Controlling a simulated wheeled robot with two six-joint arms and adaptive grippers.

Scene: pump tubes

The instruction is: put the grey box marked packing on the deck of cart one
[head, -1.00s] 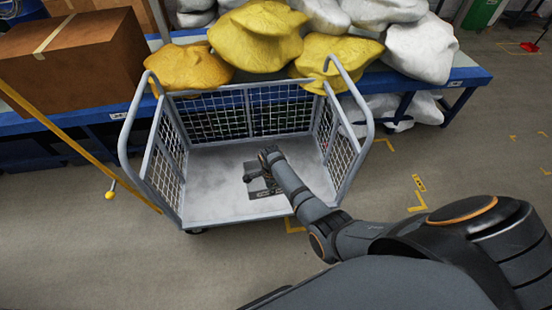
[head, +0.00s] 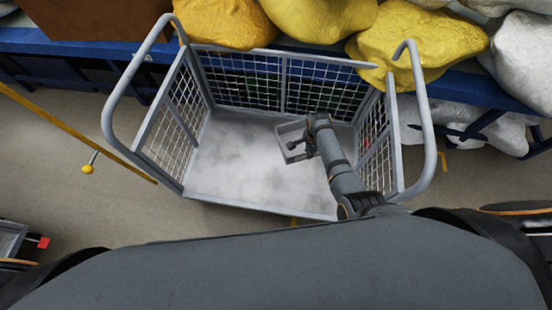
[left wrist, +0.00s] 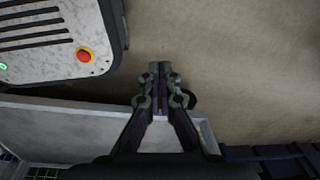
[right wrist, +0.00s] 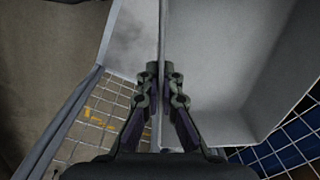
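The cart (head: 235,180) has a grey deck, mesh sides and looped handles; no cart number shows. The grey open-topped box (head: 290,131) is inside the cart, over the back right part of the deck. Its marking cannot be read. My right gripper (head: 308,148) is shut on one wall of the box. In the right wrist view the fingers (right wrist: 160,80) pinch that wall, with the box interior (right wrist: 220,60) to their right. I cannot tell whether the box touches the deck. My left gripper (left wrist: 160,75) is shut and empty, out of the head view.
Mesh panels enclose the cart's left, back and right; the front is open. Behind it, a blue bench (head: 60,45) carries yellow sacks (head: 320,28) and white sacks (head: 525,55). The left part of the deck is clear.

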